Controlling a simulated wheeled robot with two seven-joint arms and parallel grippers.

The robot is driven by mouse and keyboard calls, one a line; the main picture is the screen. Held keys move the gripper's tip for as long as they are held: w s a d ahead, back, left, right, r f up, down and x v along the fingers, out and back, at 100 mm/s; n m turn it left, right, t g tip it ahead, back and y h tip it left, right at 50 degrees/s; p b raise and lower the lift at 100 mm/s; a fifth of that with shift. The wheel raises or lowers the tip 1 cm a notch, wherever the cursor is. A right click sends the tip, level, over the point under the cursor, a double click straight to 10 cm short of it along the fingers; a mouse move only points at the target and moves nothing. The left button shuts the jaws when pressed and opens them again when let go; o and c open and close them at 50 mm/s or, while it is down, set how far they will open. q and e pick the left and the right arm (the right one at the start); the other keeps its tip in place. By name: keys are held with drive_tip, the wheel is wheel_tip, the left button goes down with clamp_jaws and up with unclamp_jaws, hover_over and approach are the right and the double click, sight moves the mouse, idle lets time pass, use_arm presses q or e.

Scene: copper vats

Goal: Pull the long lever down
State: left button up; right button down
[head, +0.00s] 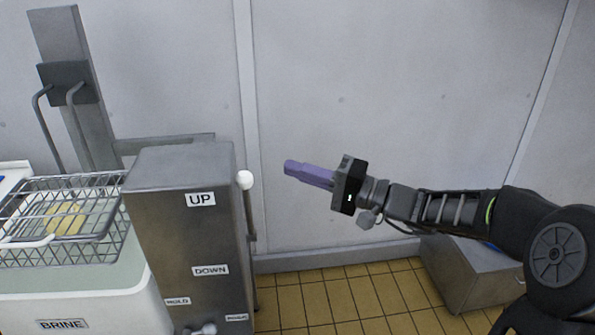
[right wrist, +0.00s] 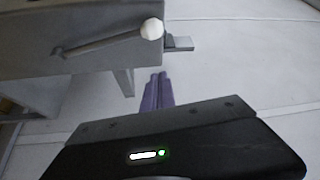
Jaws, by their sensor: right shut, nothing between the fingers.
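The long lever (head: 249,210) is a thin metal rod with a white ball knob (head: 245,180) on top. It stands upright along the right side of a steel box (head: 184,230), its knob near the height of the UP label (head: 200,199). In the right wrist view the lever (right wrist: 105,43) and its white knob (right wrist: 152,29) show clear of the fingers. My right gripper (head: 290,168), with purple fingers, is shut and empty. In the head view it is to the right of the knob and slightly higher, apart from it. My left gripper is not in view.
A DOWN label (head: 210,270) is lower on the box. A wire basket (head: 62,222) with a yellow block sits over the white BRINE vat (head: 85,310) at left. A low metal cabinet (head: 465,275) stands at right. Tiled floor lies open between.

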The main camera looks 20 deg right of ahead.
drive_tip(key=a, duration=0.2)
drive_tip(key=w+a+p, duration=0.1)
drive_tip(key=a, duration=0.2)
drive_tip(key=w+a, duration=0.1)
drive_tip(key=a, duration=0.1)
drive_tip(key=shift+a+p, duration=0.15)
drive_tip(key=shift+p, duration=0.25)
